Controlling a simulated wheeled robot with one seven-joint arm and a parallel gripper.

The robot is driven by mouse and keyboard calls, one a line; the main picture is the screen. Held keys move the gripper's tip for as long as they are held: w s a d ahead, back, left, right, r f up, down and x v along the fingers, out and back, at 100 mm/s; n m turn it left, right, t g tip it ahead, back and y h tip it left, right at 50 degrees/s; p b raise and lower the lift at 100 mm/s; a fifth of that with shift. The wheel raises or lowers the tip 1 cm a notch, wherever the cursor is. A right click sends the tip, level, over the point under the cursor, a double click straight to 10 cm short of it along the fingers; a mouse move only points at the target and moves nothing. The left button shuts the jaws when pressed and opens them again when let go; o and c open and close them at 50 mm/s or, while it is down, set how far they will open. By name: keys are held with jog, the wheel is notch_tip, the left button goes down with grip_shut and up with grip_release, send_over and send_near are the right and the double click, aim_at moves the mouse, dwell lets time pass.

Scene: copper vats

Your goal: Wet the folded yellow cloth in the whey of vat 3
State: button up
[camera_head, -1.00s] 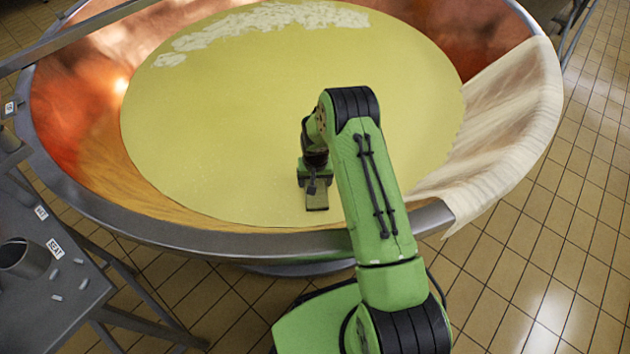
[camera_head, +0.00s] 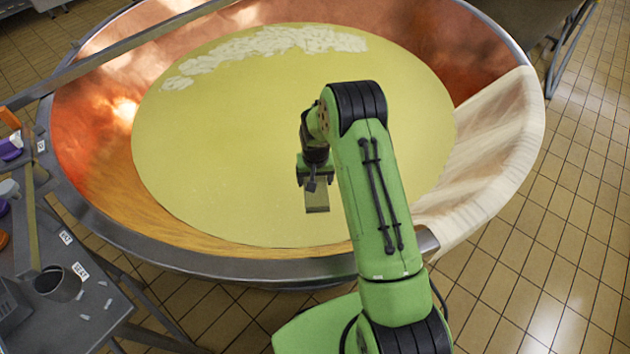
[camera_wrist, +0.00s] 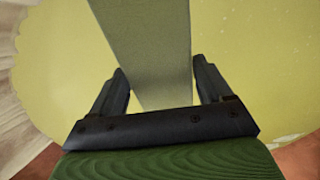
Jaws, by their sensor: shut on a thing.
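A wide copper vat (camera_head: 90,155) with a steel rim fills the head view, full of pale yellow whey (camera_head: 230,150). No vat number is readable on it. My gripper (camera_head: 314,187) is over the near part of the whey, pointing down. It is shut on the folded yellow cloth (camera_head: 318,203), which hangs below the fingers as a flat dull-yellow strip. In the wrist view the cloth (camera_wrist: 150,40) runs from between the fingers out over the whey surface. I cannot tell whether its lower end touches the whey.
White curd (camera_head: 270,42) floats at the far side. A pale draped cloth (camera_head: 490,150) hangs over the right rim. A steel bar (camera_head: 130,45) crosses the upper left. A grey table (camera_head: 90,325) with a metal cup (camera_head: 58,284) stands at lower left. Tiled floor is open at right.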

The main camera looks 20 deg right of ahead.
notch_tip(320, 180, up, 24)
jog(key=p, duration=1.4)
